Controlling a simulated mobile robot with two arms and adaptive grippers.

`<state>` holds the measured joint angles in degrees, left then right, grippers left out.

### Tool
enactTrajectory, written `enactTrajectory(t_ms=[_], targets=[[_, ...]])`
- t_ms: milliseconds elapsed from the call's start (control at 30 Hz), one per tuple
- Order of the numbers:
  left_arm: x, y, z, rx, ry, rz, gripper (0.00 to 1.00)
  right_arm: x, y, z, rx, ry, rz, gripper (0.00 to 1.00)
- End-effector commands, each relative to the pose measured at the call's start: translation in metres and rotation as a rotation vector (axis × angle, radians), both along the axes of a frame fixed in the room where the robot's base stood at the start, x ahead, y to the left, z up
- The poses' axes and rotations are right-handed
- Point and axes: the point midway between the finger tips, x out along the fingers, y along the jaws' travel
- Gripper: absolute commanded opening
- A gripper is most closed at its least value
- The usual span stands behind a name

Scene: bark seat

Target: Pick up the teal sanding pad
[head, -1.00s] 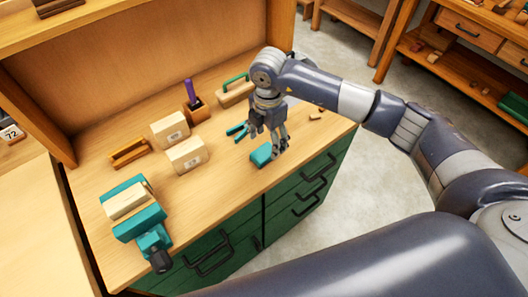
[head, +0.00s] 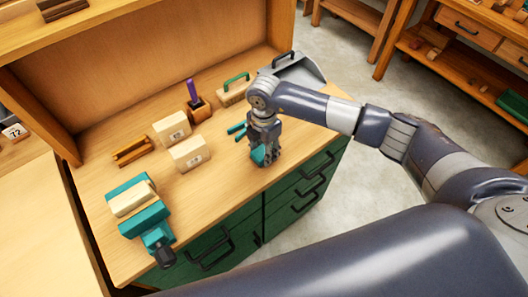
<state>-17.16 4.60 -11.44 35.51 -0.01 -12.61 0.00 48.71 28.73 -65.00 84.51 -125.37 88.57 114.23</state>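The teal sanding pad (head: 258,156) lies on the wooden bench top near its front edge, above the green drawers. My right gripper (head: 267,159) points down right at the pad, with its fingers over and beside it. The fingers hide much of the pad, so I cannot tell whether they are closed on it. The pad appears to rest on the bench. My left gripper is not in view.
A teal pliers-like tool (head: 237,129) lies just left of the gripper. Two pale blocks (head: 189,154), a purple-handled tool in a wooden holder (head: 198,108), a green-handled block (head: 234,90) and a grey dustpan (head: 294,70) stand behind. A teal vise (head: 145,216) is at the front left.

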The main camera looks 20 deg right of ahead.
Motion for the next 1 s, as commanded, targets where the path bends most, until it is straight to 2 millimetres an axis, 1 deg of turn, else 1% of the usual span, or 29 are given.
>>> enactTrajectory(t_ms=[367, 467, 567, 600, 667, 1000], targets=[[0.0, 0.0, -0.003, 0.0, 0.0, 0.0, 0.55, 0.001, 0.0, 0.004, 0.001, -0.002, 0.0, 0.16], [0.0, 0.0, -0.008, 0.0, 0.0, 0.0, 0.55, 0.001, 0.0, 0.01, 0.001, -0.003, 0.001, 0.16], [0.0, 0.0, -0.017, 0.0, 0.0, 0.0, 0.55, 0.002, 0.0, 0.025, 0.003, -0.006, 0.001, 0.16], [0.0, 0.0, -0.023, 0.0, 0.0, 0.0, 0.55, 0.002, 0.0, 0.033, 0.002, -0.009, 0.002, 0.16], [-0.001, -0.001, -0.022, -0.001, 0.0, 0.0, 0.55, -0.01, -0.005, 0.033, -0.001, 0.0, 0.001, 0.16], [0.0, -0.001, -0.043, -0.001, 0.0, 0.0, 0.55, -0.078, -0.028, 0.039, -0.001, 0.0, 0.002, 0.16]])
